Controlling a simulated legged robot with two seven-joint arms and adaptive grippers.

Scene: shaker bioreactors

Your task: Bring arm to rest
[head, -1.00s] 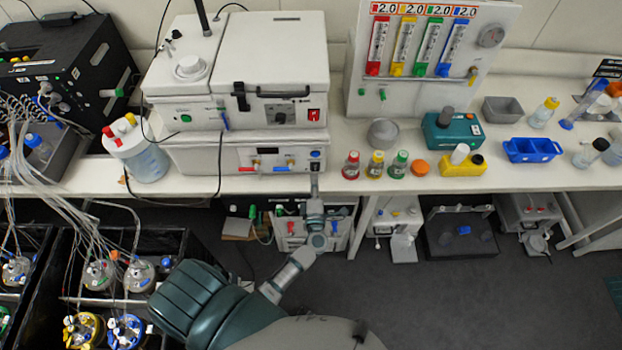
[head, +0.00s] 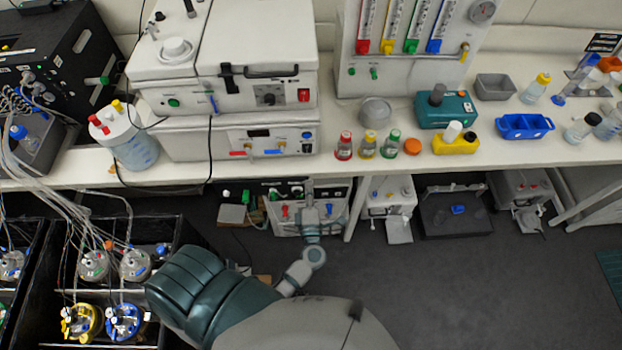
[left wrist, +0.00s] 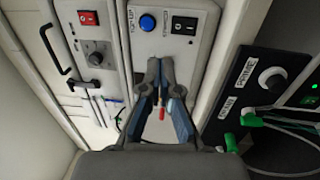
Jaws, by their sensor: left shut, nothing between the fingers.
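My left gripper (head: 309,190) is shut and empty. In the head view it points away from me, just in front of the bench's front edge, below the white two-part machine (head: 225,141). In the left wrist view the left gripper (left wrist: 161,68) has its fingertips together, with the machine's panel beyond them. A blue button (left wrist: 147,22) and a black rocker switch (left wrist: 185,25) show on that panel past the tips. My right gripper is not in view.
The white bench (head: 300,174) carries bottles with red, yellow and green caps, a blue tray (head: 524,127) and a flowmeter panel (head: 365,75). Tubed vessels sit in a black shaker (head: 165,245) at lower left. Several devices stand under the bench. The grey floor (head: 450,290) is clear.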

